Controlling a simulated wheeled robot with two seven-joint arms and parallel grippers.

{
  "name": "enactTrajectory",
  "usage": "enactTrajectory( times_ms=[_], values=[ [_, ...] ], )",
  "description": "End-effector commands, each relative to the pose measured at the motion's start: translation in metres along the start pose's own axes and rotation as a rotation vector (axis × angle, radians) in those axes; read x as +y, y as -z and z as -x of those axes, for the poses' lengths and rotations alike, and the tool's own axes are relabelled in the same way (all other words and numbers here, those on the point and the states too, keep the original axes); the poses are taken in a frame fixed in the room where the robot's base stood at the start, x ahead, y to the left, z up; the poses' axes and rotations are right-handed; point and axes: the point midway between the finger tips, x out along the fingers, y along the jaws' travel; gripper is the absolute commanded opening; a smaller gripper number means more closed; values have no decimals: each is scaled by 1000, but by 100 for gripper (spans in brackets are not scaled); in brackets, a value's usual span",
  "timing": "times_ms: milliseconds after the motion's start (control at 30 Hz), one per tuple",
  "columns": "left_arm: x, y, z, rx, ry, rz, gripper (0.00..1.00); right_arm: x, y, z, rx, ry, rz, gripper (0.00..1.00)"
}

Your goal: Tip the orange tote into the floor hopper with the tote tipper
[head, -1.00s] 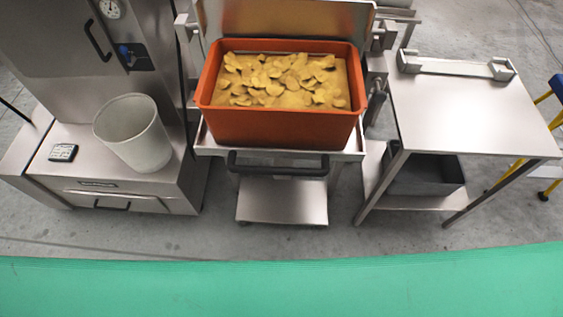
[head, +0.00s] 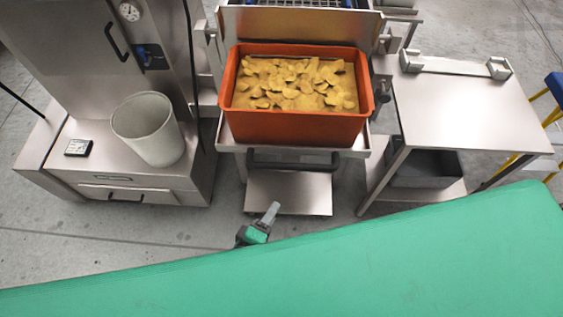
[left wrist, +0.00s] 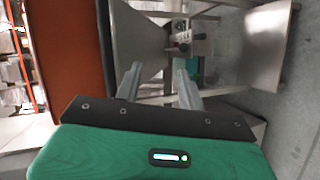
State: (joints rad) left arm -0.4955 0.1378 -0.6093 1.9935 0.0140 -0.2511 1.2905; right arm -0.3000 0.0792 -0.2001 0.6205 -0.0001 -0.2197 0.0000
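The orange tote (head: 292,128), filled with yellowish-brown pieces, sits upright on the platform of the steel tote tipper (head: 366,150). Its side also shows at the left of the left wrist view (left wrist: 65,60). A black bar handle (head: 293,165) runs across the tipper's front below the tote. The grated opening of the hopper (head: 300,3) shows partly behind the tipper's back plate (head: 295,23). My left gripper (head: 272,208) is in front of the tipper, below the handle in the picture. In the left wrist view its fingers (left wrist: 158,72) are apart, with nothing held. My right gripper is out of view.
A steel cabinet at left carries a grey-white bucket (head: 150,130) and a small black device (head: 78,147). A steel table (head: 465,110) stands close at right, with a dark bin (head: 425,168) on its lower shelf. Grey floor (head: 150,230) is clear in front.

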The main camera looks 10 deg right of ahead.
Motion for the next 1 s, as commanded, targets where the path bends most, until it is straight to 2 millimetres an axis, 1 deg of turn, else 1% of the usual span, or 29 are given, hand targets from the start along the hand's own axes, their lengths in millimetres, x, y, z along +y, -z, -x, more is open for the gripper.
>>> enactTrajectory(
  times_ms=[33,100,200,233,367,467,800,1000],
  values=[
    [28,-2,8,-5,-42,45,40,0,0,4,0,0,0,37],
    [53,-4,15,-10,-83,97,40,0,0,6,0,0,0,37],
    [74,-6,22,-17,-117,141,40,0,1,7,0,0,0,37],
    [77,-6,22,-18,-123,149,40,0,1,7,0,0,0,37],
    [82,-5,16,-18,-130,156,40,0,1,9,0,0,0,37],
    [84,-5,4,-18,-130,155,40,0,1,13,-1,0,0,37],
    [93,-6,-60,-18,-130,153,40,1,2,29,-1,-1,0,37],
    [96,-6,-92,-18,-127,153,40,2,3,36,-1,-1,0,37]
  ],
)
